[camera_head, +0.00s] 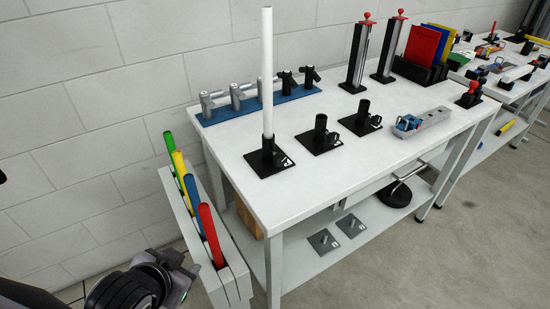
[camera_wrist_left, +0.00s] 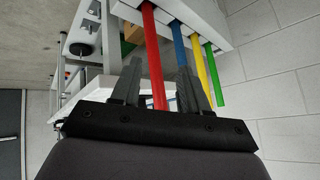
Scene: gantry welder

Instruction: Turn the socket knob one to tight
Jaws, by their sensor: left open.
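Three black sockets on square plates stand on the white table (camera_head: 238,136). The nearest socket (camera_head: 268,146) holds an upright white rod (camera_head: 267,70), with a small knob (camera_head: 282,158) at its right side. The middle socket (camera_head: 320,128) and the far socket (camera_head: 362,110) are empty, with side knobs (camera_head: 332,139) and (camera_head: 375,121). Which knob is number one cannot be read. My left gripper (camera_head: 178,278) is low at the left, away from the sockets. In the left wrist view its open fingers (camera_wrist_left: 158,88) frame the red tube (camera_wrist_left: 152,50); contact cannot be told. My right gripper is out of view.
A rack (camera_head: 236,268) with green, yellow, blue and red tubes stands between my left gripper and the table. A blue base (camera_head: 262,108) with several fittings lines the wall side. Two red-knobbed posts (camera_head: 360,55) and colored panels stand farther back. The table's front left is clear.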

